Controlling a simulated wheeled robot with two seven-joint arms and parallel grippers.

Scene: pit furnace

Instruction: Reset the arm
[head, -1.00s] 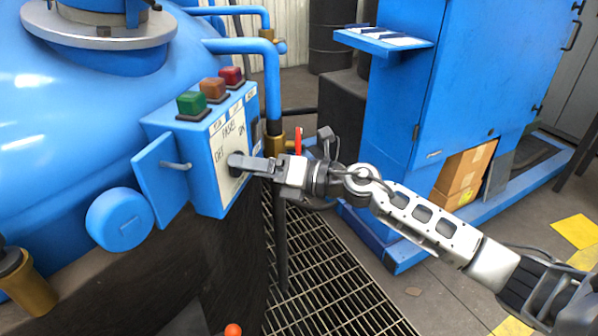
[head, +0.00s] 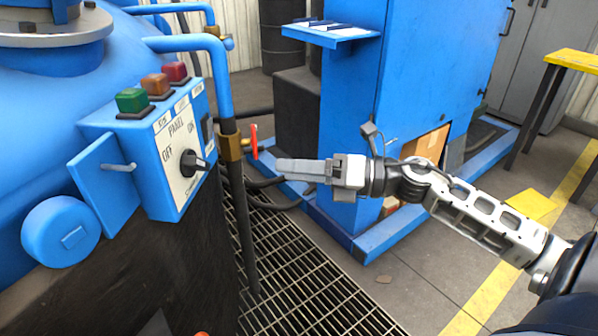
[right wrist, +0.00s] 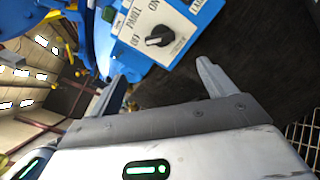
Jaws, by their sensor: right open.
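My right arm reaches in from the right in the head view. Its gripper (head: 278,168) is held level above the floor grating, to the right of the blue control box (head: 152,212) and apart from it. In the right wrist view the two fingers of my right gripper (right wrist: 163,82) stand wide apart with nothing between them. The black rotary knob (head: 193,163) is on the box's white panel, between the OFF and ON labels. The knob also shows beyond the fingers in the right wrist view (right wrist: 160,36). My left gripper is not in view.
A blue pipe (head: 222,75) with a red-handled valve (head: 254,141) stands between the box and my gripper. A blue cabinet (head: 430,70) with a small shelf (head: 328,35) stands behind my arm. Floor grating (head: 300,270) lies below. A yellow-topped table (head: 575,60) is at the right.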

